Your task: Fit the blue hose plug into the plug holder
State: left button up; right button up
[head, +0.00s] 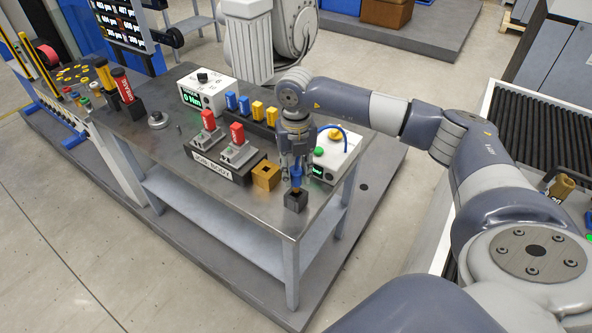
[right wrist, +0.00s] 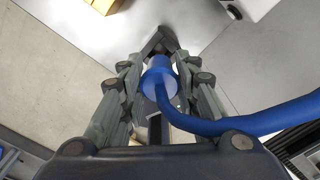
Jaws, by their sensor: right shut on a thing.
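The blue hose plug (head: 296,181) hangs upright between the fingers of my right gripper (head: 297,172), which is shut on it. Directly below it is a small dark square block, the plug holder (head: 296,202), near the table's front right edge. The plug's lower end is at or just above the holder's top; I cannot tell whether it has entered. In the right wrist view the blue plug (right wrist: 160,80) sits between both fingers, its blue hose (right wrist: 250,121) curving off to the right. The dark holder (right wrist: 159,43) shows partly behind it. My left gripper is not in view.
A yellow-brown block with a square opening (head: 265,176) stands just left of the holder.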

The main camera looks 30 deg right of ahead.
aim_at(296, 181)
jog(key=shift+f+b, duration=1.35)
jog(key=shift+f, duration=0.55)
jog(key=o, duration=1.2)
notch_tip(296, 181, up, 12)
jog(key=shift+r, duration=0.1)
jog(key=shift+a, duration=0.1)
